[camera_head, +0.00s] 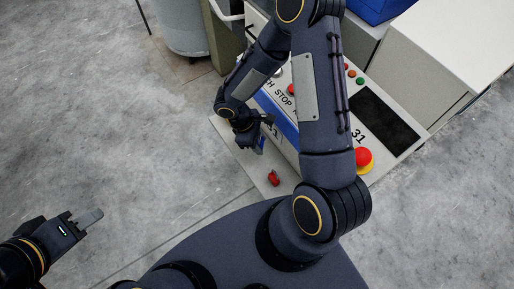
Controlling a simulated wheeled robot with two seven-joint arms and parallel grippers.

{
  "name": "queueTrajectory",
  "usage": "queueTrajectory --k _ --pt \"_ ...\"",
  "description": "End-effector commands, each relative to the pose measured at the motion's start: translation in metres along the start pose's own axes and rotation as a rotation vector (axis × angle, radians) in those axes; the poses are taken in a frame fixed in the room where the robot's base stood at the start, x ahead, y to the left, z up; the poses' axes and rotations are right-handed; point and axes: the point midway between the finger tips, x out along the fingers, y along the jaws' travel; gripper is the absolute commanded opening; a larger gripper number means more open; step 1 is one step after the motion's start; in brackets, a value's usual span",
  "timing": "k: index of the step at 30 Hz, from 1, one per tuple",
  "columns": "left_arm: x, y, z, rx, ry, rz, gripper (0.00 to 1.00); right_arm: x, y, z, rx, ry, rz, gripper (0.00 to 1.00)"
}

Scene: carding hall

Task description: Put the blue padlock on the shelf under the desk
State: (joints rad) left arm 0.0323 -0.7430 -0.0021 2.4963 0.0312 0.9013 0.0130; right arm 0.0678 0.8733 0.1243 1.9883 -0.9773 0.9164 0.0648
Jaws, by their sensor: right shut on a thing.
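My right gripper (262,135) is shut on a small bluish thing, most likely the blue padlock (261,145), mostly hidden by the fingers. It is at the left side of the control desk (408,133), over or near a pale ledge (237,154) that looks like the lower shelf. I cannot tell whether the padlock touches this ledge. My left gripper (88,218) is at the lower left, over bare floor and away from the desk. Its finger gap does not show clearly.
A small red object (274,178), perhaps another padlock, lies on the pale ledge. The desk top has a red mushroom button (363,157), small buttons and a dark panel (385,120). A grey bin (183,25) and blue box (378,8) stand behind. The left floor is clear.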

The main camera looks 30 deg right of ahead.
Motion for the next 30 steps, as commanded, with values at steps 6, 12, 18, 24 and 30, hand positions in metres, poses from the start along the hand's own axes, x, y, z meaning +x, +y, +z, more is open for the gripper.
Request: queueTrajectory --k 6,12,18,24,30 --pt "0.0 0.0 0.0 0.0 0.0 0.0 0.36 0.027 0.001 -0.012 0.005 0.0 -0.001 0.13" --pt "-0.001 0.001 -0.001 0.0 0.0 0.0 0.36 0.052 0.0 -0.021 0.006 -0.002 -0.004 0.13" --pt "-0.002 0.001 -0.001 0.0 0.0 0.0 0.36 0.067 0.001 -0.028 0.008 0.0 -0.001 0.13" --pt "-0.002 0.001 -0.001 0.0 0.0 0.0 0.36 0.067 0.002 -0.028 0.009 0.0 -0.001 0.13" --pt "0.001 0.0 0.001 0.0 0.0 0.0 0.36 0.069 0.002 -0.029 0.008 0.0 0.0 0.44"
